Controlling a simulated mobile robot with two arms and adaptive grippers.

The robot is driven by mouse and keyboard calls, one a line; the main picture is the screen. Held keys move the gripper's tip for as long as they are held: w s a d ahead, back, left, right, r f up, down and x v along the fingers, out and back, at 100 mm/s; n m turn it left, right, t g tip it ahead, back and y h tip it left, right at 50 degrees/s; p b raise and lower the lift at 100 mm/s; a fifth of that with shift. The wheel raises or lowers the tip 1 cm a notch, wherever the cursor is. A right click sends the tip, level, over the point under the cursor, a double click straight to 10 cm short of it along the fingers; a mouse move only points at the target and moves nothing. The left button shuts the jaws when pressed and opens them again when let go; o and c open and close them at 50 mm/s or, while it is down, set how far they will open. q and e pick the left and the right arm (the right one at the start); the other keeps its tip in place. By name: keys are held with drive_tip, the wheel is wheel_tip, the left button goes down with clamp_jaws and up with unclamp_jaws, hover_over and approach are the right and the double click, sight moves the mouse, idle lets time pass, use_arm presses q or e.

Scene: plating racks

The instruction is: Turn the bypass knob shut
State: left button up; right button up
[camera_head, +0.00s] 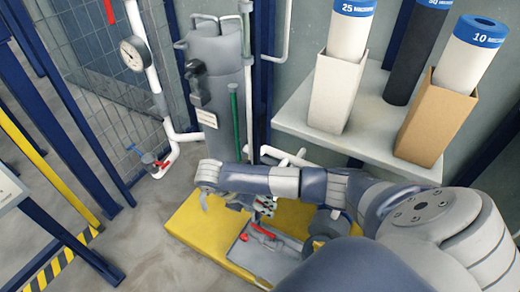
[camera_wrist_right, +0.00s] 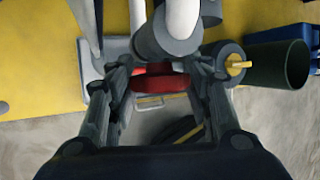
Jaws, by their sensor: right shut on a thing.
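A red knob (camera_wrist_right: 158,80) sits below a grey cylindrical body in the right wrist view, between the two fingers of my right gripper (camera_wrist_right: 160,88). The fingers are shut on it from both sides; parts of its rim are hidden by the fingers. I cannot read a label on it. In the head view my right arm comes in from the right, and my right gripper (camera_head: 246,203) is low in front of the tall grey filter housing (camera_head: 222,110). The knob is not clearly visible there. My left gripper is not in view.
A yellow platform (camera_head: 195,225) bears a grey tray (camera_head: 262,258) with a red-handled tool (camera_head: 262,231). A shelf (camera_head: 375,130) with cartridges stands at right.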

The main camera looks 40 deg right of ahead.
drive_tip(key=shift+d, duration=0.1)
drive_tip(key=o, duration=1.1)
drive_tip(key=shift+w+a+r, duration=0.2)
drive_tip(key=shift+a+r, duration=0.05)
drive_tip(key=shift+r, duration=0.15)
drive_tip(key=w+a, duration=0.1)
drive_tip(key=a, duration=0.2)
drive_tip(key=w+a, duration=0.1)
drive_tip(key=a, duration=0.3)
drive_tip(key=w+a, duration=0.2)
drive_tip(key=a, duration=0.2)
drive_tip(key=shift+w+a+r, duration=0.1)
drive_tip(key=shift+a, duration=0.1)
